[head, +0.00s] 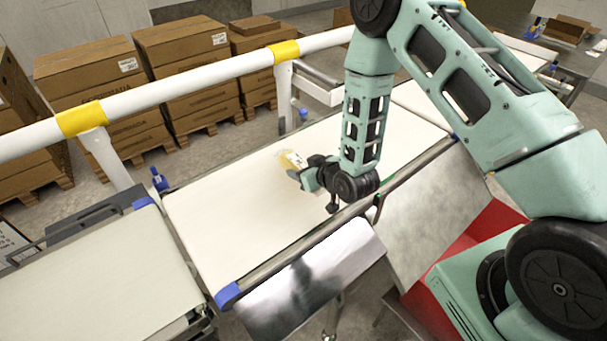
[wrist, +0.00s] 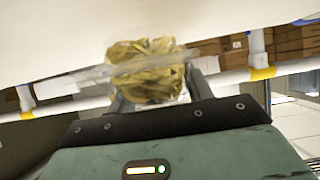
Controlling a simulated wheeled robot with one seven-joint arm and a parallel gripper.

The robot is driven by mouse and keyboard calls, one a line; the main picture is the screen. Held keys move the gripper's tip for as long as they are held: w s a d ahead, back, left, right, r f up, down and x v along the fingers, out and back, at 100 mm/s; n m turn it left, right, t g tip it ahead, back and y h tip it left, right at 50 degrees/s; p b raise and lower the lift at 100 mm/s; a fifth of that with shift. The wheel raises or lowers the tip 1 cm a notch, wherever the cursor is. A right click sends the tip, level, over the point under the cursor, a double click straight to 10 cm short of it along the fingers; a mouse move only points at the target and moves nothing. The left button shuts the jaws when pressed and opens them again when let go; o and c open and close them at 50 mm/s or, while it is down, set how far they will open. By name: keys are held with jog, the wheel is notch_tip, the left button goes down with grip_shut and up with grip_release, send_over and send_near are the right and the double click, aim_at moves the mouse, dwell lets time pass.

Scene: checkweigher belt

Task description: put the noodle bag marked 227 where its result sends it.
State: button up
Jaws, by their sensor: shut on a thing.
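The noodle bag (wrist: 147,72) is a clear bag with yellow contents. In the wrist view it sits between my gripper's fingers; no number can be read on it. In the head view the bag (head: 292,160) shows small and pale yellow over the white belt (head: 222,210). My gripper (head: 304,177) is shut on the bag, at or just above the belt's surface; I cannot tell whether the bag touches the belt. My gripper also shows in the wrist view (wrist: 155,92). No result display can be made out.
A white rail (head: 190,80) with yellow bands runs behind the belt. Stacked brown cartons (head: 95,75) stand on pallets beyond it. A grey-green belt section (head: 110,275) lies at the left. A red bin or panel (head: 465,245) is low at the right. The white belt is otherwise clear.

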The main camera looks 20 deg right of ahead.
jog(key=shift+f+p, duration=0.3)
jog(key=shift+f, duration=1.2)
jog(key=shift+f, duration=0.1)
jog(key=o, duration=1.3)
jog(key=shift+c, duration=0.2)
